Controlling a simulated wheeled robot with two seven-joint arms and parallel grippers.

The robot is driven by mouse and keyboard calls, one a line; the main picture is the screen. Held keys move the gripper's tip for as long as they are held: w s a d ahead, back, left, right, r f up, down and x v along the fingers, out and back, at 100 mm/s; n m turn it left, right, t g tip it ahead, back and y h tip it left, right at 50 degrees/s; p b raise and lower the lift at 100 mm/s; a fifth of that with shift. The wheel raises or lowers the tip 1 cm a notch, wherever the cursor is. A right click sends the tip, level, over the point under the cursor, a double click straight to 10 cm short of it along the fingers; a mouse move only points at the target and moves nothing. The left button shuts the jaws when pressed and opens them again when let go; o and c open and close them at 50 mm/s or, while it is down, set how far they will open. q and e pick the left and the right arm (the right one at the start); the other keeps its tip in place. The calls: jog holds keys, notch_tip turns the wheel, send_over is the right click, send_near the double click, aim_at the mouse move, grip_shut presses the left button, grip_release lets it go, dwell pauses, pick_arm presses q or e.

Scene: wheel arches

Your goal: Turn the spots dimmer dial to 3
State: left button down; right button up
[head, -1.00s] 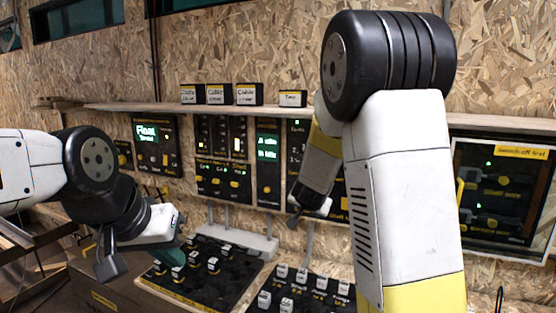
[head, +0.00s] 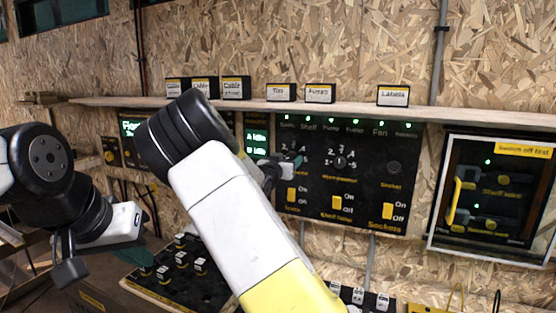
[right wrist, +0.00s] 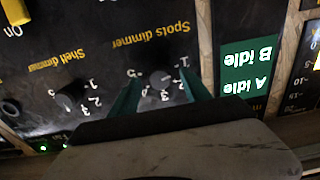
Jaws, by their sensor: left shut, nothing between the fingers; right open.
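The spots dimmer dial (right wrist: 158,82) is a dark round knob under yellow "Spots dimmer" lettering, upside down in the right wrist view. White numbers ring it; I cannot clearly read its pointer. My right gripper (head: 290,165) is open at the panel, with its green fingers on either side of the dial in the wrist view. Whether they touch it I cannot tell. In the head view the gripper and arm hide this dial. My left gripper (head: 95,262) is shut and empty, low at the left, away from the panel.
The shelf dimmer dial (head: 341,162) is close beside, on the same black panel (head: 365,185) with several yellow switches. A wooden shelf (head: 300,105) with labelled boxes runs above. A framed cabinet (head: 497,200) is at the right. A black board (head: 185,285) with labelled blocks lies below.

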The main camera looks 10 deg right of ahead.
jog(key=shift+w+d, duration=0.4)
jog(key=shift+w, duration=0.15)
grip_shut()
